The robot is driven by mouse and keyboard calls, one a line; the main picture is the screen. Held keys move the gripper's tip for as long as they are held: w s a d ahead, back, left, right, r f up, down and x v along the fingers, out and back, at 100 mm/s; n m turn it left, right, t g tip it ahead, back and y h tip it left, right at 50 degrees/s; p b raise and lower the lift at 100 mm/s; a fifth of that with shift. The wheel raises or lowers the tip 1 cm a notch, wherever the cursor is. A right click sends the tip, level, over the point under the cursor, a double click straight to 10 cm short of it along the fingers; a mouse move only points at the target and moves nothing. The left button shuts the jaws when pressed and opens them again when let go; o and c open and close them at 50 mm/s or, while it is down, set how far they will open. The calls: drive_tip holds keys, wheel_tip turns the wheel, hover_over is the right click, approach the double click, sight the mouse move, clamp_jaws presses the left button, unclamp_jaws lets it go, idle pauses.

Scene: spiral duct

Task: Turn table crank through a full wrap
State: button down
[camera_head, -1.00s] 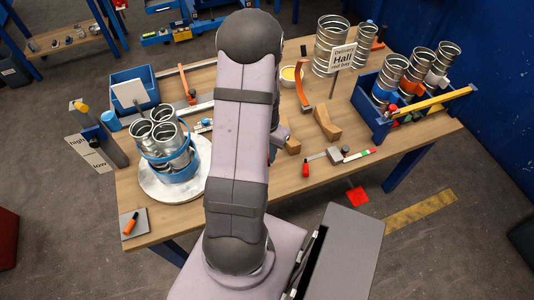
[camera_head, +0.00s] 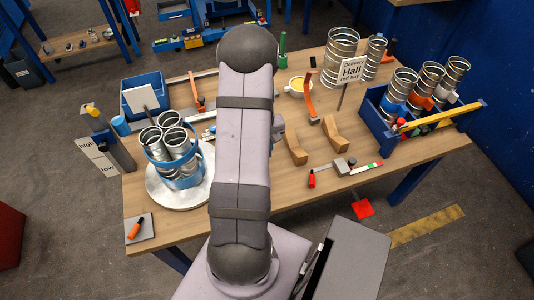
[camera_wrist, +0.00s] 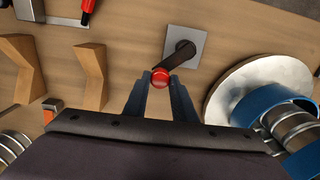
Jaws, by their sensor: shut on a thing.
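The crank has a square grey base plate (camera_wrist: 197,38), a dark arm (camera_wrist: 179,54) and a red knob (camera_wrist: 160,78). In the wrist view my gripper (camera_wrist: 160,84) is shut on the red knob, one finger on each side. The crank arm runs from the plate down-left to the knob. The round silver turntable (camera_wrist: 232,88) is right of the crank, and also shows in the head view (camera_head: 160,198). It bears upright spiral ducts (camera_head: 176,145) with a blue band (camera_head: 184,182) around them. In the head view my arm hides the gripper and crank.
Wooden blocks (camera_head: 295,150) and a red-handled tool (camera_head: 312,180) lie right of my arm. A blue tote (camera_head: 375,122) with ducts stands at the right. A post with high/low signs (camera_head: 97,160) stands left of the turntable. A blue bin (camera_head: 147,90) is behind it.

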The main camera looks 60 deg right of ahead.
drive_tip(key=w+a+n, duration=0.4)
drive_tip(key=w+n, duration=0.2)
drive_tip(key=n, duration=0.7)
drive_tip(key=s+a+n+p, duration=0.4)
drive_tip(key=a+n+p, duration=0.4)
drive_tip(key=n, duration=1.1)
drive_tip(key=shift+s+r+p, duration=0.15)
drive_tip(key=shift+s+p, duration=0.05)
drive_tip(key=shift+p, duration=0.95)
